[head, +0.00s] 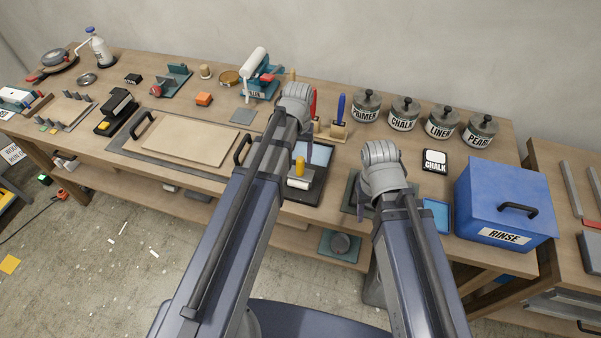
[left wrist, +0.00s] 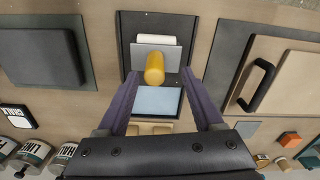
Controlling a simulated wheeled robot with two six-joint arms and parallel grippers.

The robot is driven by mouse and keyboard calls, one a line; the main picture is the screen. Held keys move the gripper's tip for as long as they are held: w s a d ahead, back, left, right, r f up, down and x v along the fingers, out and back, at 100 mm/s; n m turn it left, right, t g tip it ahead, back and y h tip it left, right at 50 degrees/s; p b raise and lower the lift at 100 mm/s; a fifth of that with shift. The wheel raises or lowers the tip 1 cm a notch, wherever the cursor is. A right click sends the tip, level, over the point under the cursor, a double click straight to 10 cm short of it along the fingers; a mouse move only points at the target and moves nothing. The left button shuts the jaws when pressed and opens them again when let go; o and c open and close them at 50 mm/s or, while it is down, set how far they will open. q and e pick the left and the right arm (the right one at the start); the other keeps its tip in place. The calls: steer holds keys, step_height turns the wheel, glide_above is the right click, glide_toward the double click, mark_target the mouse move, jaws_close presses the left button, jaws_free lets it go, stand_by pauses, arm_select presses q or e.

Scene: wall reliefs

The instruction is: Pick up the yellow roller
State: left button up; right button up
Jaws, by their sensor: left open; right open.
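The yellow roller (head: 299,168) has an upright-looking yellow handle and a white roll, and sits on a dark tray (head: 317,187) with a pale blue pad. In the left wrist view the yellow handle (left wrist: 155,68) shows between the fingers of my left gripper (left wrist: 160,73), with the white roll (left wrist: 157,39) beyond a grey plate. My left gripper (head: 306,152) is open and above the tray; no finger visibly touches the handle. My right gripper (head: 363,203) is open over a dark mat to the right, its fingers mostly hidden by its arm.
A board with black handles (head: 185,140) lies left of the tray. A blue RINSE box (head: 505,200) and a CHALK card (head: 434,162) stand to the right. Several lidded jars (head: 404,113) and upright red and blue tools (head: 340,118) stand behind.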

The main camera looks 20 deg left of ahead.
mark_target(300, 166)
arm_select(q)
steer(key=shift+w+d+f+b, duration=0.1)
steer(key=shift+d+f+b, duration=0.1)
steer(key=shift+f+b, duration=1.15)
steer(key=shift+d+f+b, duration=0.15)
steer(key=shift+f+b, duration=1.1)
steer(key=shift+f, duration=0.2)
steer(key=shift+r, duration=0.1)
jaws_close()
